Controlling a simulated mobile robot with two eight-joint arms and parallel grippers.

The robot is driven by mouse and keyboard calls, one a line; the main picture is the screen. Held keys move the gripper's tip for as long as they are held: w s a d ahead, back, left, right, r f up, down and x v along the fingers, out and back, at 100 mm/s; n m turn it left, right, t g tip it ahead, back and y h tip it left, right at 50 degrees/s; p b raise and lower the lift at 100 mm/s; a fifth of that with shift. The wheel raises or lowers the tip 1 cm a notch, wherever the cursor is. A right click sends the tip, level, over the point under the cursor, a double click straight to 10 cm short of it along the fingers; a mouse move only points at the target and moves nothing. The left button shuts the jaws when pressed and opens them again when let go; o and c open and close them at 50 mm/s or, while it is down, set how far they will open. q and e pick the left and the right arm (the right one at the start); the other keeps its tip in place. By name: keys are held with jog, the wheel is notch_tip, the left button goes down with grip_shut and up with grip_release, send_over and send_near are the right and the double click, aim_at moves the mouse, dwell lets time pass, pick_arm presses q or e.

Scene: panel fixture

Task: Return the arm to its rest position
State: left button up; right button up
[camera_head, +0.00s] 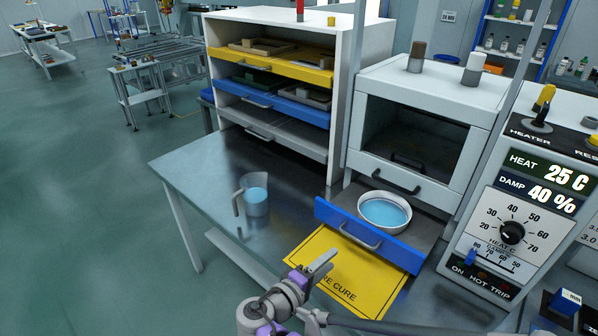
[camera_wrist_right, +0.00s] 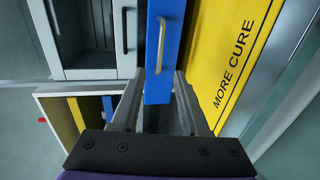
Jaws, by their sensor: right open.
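My right gripper (camera_head: 320,267) is open and empty. In the head view it hangs over the near left part of the yellow card (camera_head: 372,282), left of the open blue drawer. In the right wrist view its two fingers (camera_wrist_right: 158,74) stand apart, with the end of the blue drawer front (camera_wrist_right: 163,50) between them in the picture; I cannot tell the depth between them. The drawer (camera_head: 352,233) is pulled out below the oven-like chamber and carries a white bowl of blue liquid (camera_head: 385,211). My left gripper is not in view.
A white rack (camera_head: 340,95) with yellow, blue and grey drawers stands behind. The heater panel (camera_head: 530,215), reading 25 C and 40 %, is at the right. The table's left part is clear.

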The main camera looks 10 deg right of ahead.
jog(key=s+d+m+g+y+p, duration=0.3)
jog(key=s+d+g+y+p, duration=0.1)
jog(key=s+d, duration=0.4)
jog(key=s+a+m+y+p, duration=0.3)
jog(key=s+y, duration=0.4)
jog(key=s, duration=0.4)
jog(key=shift+r+m+g+y+p, duration=0.4)
jog(key=shift+m+p, duration=0.25)
jog(key=shift+m, duration=0.55)
